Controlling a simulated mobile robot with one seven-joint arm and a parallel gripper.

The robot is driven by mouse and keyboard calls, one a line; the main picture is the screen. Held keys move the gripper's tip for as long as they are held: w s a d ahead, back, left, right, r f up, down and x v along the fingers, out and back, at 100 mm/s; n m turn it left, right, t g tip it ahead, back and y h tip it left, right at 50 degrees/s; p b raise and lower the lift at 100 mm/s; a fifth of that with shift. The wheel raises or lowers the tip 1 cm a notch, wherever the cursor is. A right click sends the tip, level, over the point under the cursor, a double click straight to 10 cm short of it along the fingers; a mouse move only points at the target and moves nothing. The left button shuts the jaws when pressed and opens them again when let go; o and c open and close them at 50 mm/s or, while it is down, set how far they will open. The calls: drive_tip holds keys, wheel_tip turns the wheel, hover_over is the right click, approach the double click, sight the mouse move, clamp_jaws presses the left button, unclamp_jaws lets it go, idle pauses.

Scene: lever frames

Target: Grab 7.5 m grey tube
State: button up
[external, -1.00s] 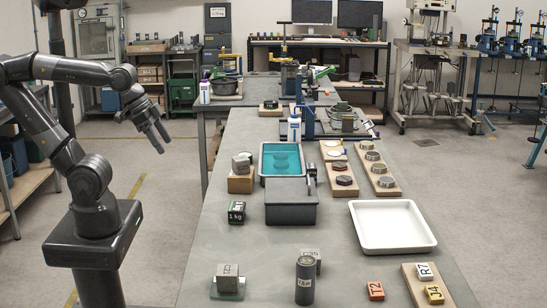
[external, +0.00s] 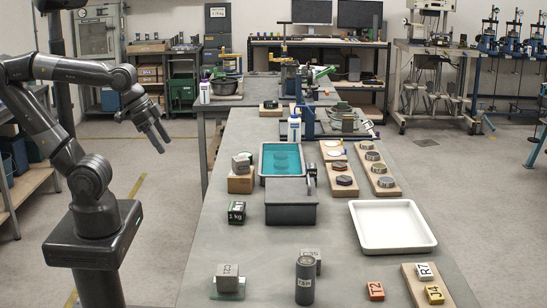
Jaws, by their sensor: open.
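A dark grey upright cylinder (external: 305,283) stands at the near edge of the grey table, with a small marking on its side that is too blurred to read surely. It looks like the grey tube. My gripper (external: 164,145) is open and empty, with its fingers pointing down and to the right. It hangs in the air left of the table, far from the cylinder.
An orange block (external: 375,290) and a white tray (external: 357,226) are to the right. A dark box (external: 291,214) stands farther back.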

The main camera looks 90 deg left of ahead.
drive_tip(key=shift+w, duration=0.1)
drive_tip(key=m+t+h, duration=0.3)
drive_tip(key=t+h, duration=0.1)
drive_tip(key=t, duration=0.8)
hover_over(307, 260)
drive_tip(key=v, duration=0.3)
wheel_tip(307, 260, down, 8)
drive_tip(key=f, duration=0.2)
drive_tip(key=w+f, duration=0.1)
drive_tip(key=f, duration=0.1)
drive_tip(key=w+f, duration=0.1)
drive_tip(key=f, duration=0.2)
drive_tip(key=shift+d, duration=0.25)
drive_tip(key=shift+w+d, duration=0.1)
drive_tip(key=shift+w, duration=0.3)
